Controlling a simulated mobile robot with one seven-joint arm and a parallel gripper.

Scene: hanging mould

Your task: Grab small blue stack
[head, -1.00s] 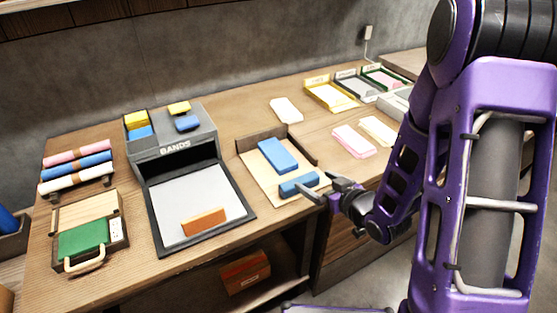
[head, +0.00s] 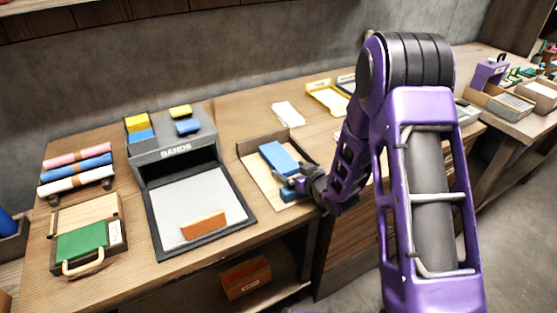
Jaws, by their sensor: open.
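Two blue stacks are on the wooden corner tray (head: 262,184) in the middle of the table. The larger blue stack (head: 277,157) lies toward the back of the tray. The small blue stack (head: 287,194) lies at the tray's front right and is mostly hidden behind my gripper. My gripper (head: 284,184) is open, with its fingers at the small blue stack. I cannot tell whether they touch it or whether the stack is between them.
The grey BANDS box (head: 172,150) and a framed pale board (head: 190,208) with an orange block (head: 204,225) stand left of the tray. A green case (head: 84,245) is at the front left. Behind the tray are a white stack (head: 288,114) and a yellow tray (head: 327,98).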

